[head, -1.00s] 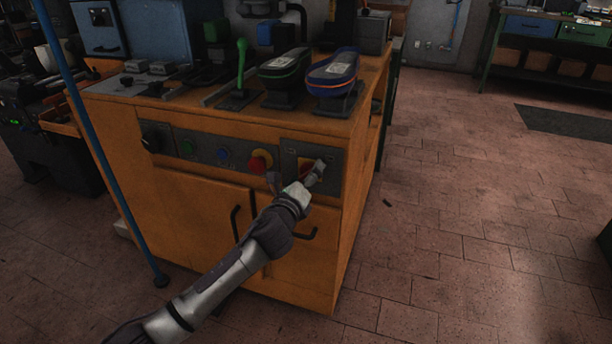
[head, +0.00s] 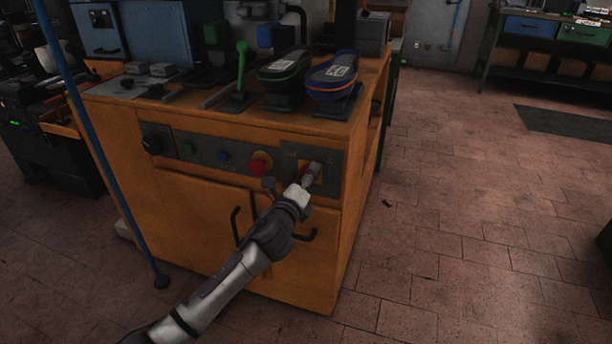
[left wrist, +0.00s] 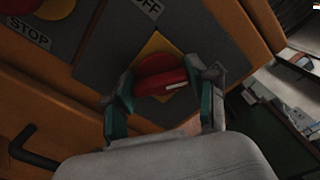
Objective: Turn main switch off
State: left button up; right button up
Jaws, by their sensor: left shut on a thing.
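The main switch is a red rotary knob (left wrist: 163,78) on a yellow square plate (left wrist: 157,44), set in the dark panel at the right end of the cabinet front. A label reading OFF (left wrist: 146,8) shows near it in the left wrist view. My left gripper (head: 311,172) is at the switch. In the left wrist view its fingers (left wrist: 170,84) are on either side of the knob's red handle and shut on it. A white mark shows on the handle. In the head view the gripper mostly hides the knob. My right gripper is not in view.
Left of the switch are a red stop button (head: 260,163) with a STOP label (left wrist: 29,31), a blue button (head: 223,156), a green button (head: 187,148) and a black knob (head: 153,140). Door handles (head: 236,224) stick out below.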

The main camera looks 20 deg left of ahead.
pick_arm(q)
jog(key=n+p, duration=0.2)
jog(key=n, duration=0.6)
jog(key=shift+p, duration=0.3)
jog(key=n+p, duration=0.2)
jog(key=n, duration=0.4)
jog(key=shift+f, duration=0.15)
jog(key=shift+f+n+p, duration=0.1)
jog(key=shift+n+p, duration=0.35)
jog(key=shift+n, duration=0.45)
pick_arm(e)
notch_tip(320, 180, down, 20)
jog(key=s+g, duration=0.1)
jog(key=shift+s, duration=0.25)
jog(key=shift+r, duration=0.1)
pick_arm(q)
jog(key=o, duration=1.2)
jog(key=shift+c, duration=0.2)
jog(key=shift+s, duration=0.1)
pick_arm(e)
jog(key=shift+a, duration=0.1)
pick_arm(q)
jog(key=s, duration=1.1)
jog(key=shift+s+a, duration=0.2)
jog(key=shift+s, duration=0.2)
